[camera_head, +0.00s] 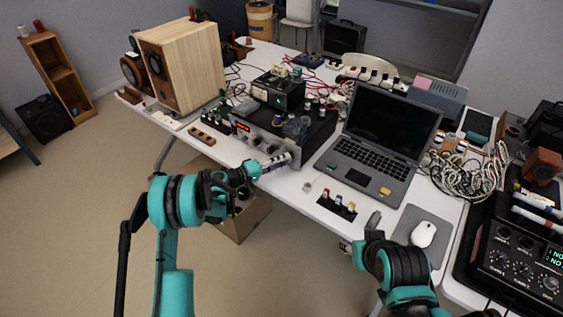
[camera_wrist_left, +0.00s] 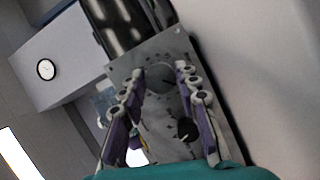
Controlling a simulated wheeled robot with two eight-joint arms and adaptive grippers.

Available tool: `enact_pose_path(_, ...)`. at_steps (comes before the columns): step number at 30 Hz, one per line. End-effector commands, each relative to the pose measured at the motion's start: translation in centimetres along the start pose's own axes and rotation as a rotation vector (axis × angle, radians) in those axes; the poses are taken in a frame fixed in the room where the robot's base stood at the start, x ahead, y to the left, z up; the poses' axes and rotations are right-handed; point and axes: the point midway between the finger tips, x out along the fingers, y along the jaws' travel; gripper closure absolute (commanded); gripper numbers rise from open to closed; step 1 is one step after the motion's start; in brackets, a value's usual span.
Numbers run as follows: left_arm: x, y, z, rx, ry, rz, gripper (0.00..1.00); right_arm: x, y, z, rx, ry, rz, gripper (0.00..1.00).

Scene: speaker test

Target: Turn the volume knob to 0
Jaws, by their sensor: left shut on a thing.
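The amplifier (camera_head: 262,143) with a silver front panel and several knobs stands near the table's front edge in the head view. My left gripper (camera_head: 284,159) reaches its front panel from the left. In the left wrist view the panel (camera_wrist_left: 152,121) fills the middle, with a round grey knob (camera_wrist_left: 159,79) between the fingertips of my left gripper (camera_wrist_left: 163,82). The gripper is shut on this knob. A smaller dark knob (camera_wrist_left: 187,129) shows between the fingers, lower down. The knob's pointer and scale cannot be read. My right arm is at the lower right; its fingers are not clear.
A laptop (camera_head: 372,142) stands open right of the amplifier. A wooden speaker (camera_head: 186,66) stands to the left. A small board with coloured plugs (camera_head: 337,206) and a mouse (camera_head: 422,234) on a grey pad lie in front. A cardboard box (camera_head: 243,220) is under the table.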

Motion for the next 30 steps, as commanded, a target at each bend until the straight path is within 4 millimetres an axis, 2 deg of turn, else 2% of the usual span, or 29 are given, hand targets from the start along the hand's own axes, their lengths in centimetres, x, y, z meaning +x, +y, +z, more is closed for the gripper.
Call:
enact_pose_path(18,-0.03,-0.06,-0.02,-0.037,0.001,0.014,0.98,0.0,0.0,0.0,0.0,0.0,0.0,0.6)
enact_pose_path(19,-0.03,-0.06,-0.02,-0.037,0.001,0.014,0.61,0.01,0.0,0.01,0.0,0.0,0.0,0.6)
enact_pose_path(21,-0.02,-0.06,-0.02,-0.037,0.001,0.014,0.48,0.01,0.0,0.0,0.0,0.0,0.0,0.6)
enact_pose_path(30,-0.13,-0.04,-0.02,-0.036,0.001,0.015,0.48,0.0,0.0,0.0,0.0,0.0,0.0,0.6)
